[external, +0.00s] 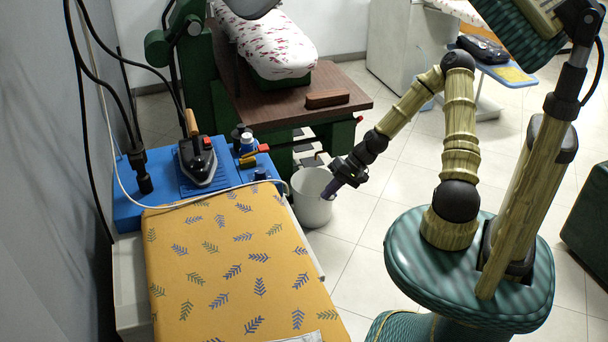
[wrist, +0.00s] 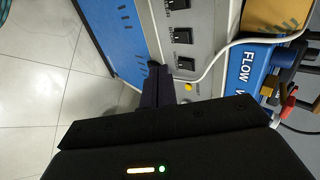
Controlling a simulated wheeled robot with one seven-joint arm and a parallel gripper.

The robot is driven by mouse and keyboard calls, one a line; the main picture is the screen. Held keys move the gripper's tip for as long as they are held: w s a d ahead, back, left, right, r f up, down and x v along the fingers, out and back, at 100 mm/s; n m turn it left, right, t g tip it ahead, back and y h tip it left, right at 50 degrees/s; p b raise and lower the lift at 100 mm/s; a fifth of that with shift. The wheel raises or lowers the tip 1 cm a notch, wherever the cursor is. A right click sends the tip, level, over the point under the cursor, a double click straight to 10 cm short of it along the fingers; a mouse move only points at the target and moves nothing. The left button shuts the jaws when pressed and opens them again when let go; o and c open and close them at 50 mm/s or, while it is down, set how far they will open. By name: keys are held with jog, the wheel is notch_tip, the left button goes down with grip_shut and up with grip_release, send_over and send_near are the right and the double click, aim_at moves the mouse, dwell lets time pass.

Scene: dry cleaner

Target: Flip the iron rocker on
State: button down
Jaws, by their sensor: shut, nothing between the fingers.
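In the wrist view a grey control panel carries three black rocker switches in a row: an upper one (wrist: 178,4), a middle one (wrist: 182,36) and a lower one (wrist: 186,64). Their labels are too small to read, so I cannot tell which is the iron rocker. My gripper (wrist: 154,70) is shut and empty, its fingertips close to the panel's left edge, left of the lower rocker. I cannot tell whether it touches the panel. In the external view my gripper (external: 331,190) is right of the ironing board, above a white bin. The panel is hidden there.
The ironing board (external: 230,265) has a yellow leaf-patterned cover. The iron (external: 197,160) stands on a blue shelf (external: 128,205) behind it. The white bin (external: 312,212) is on the floor. A white cord crosses beside the panel, near a yellow button (wrist: 188,87). Open tiled floor lies between board and base.

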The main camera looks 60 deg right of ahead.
jog(key=w+a+r+b+x, duration=0.1)
jog(key=x, duration=1.1)
jog(key=shift+w+a+r, duration=0.25)
jog(key=shift+w+a, duration=0.1)
jog(key=shift+w+a, duration=0.1)
jog(key=shift+w, duration=0.05)
jog(key=shift+r+p, duration=0.75)
jog(key=shift+r, duration=0.05)
